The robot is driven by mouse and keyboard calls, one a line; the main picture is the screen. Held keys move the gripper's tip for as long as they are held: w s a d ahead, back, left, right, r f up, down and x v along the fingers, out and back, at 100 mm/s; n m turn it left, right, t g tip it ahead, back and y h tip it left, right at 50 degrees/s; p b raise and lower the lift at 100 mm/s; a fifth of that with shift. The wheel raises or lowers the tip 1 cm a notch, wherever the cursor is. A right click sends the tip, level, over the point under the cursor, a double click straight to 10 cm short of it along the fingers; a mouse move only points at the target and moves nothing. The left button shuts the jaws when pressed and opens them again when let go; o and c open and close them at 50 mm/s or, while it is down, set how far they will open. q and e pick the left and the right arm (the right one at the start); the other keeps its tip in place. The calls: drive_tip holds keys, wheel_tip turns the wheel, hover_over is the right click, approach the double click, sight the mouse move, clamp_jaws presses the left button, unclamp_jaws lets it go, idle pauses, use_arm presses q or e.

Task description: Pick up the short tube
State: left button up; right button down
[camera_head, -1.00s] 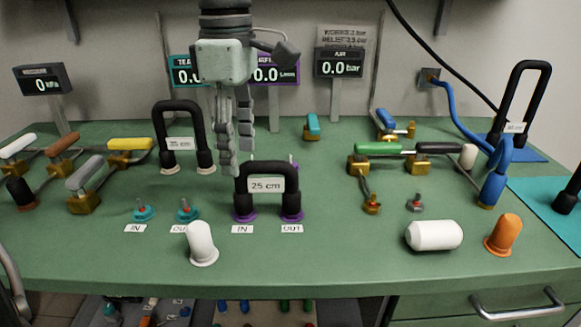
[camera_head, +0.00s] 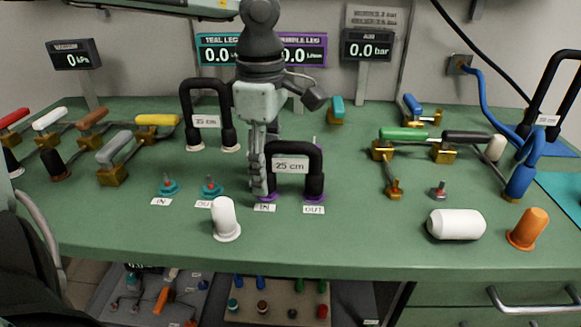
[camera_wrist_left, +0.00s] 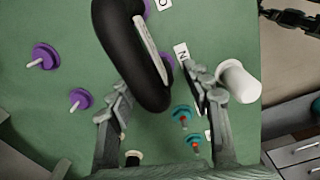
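The short tube (camera_head: 314,160) is a black arch with a "25 cm" label. It stands upright at the middle of the green bench, on purple fittings beside the IN and OUT labels. My left gripper (camera_head: 258,188) points down at the tube's left leg and covers part of it. In the left wrist view the black tube (camera_wrist_left: 136,50) shows between the two spread fingers of the left gripper (camera_wrist_left: 158,80). I see a gap on at least the right side; contact on the left is unclear. My right gripper is not in view.
A taller black tube (camera_head: 187,110) stands behind to the left. Teal fittings (camera_head: 210,189) and a white cap (camera_head: 224,219) are near the front. A white cylinder (camera_head: 455,224) and an orange cap (camera_head: 528,229) are at the right front. The bench between them is clear.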

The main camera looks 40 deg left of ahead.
use_arm(q)
clamp_jaws()
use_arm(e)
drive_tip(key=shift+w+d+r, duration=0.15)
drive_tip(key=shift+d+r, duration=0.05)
use_arm(q)
drive_tip(key=shift+r, duration=0.1)
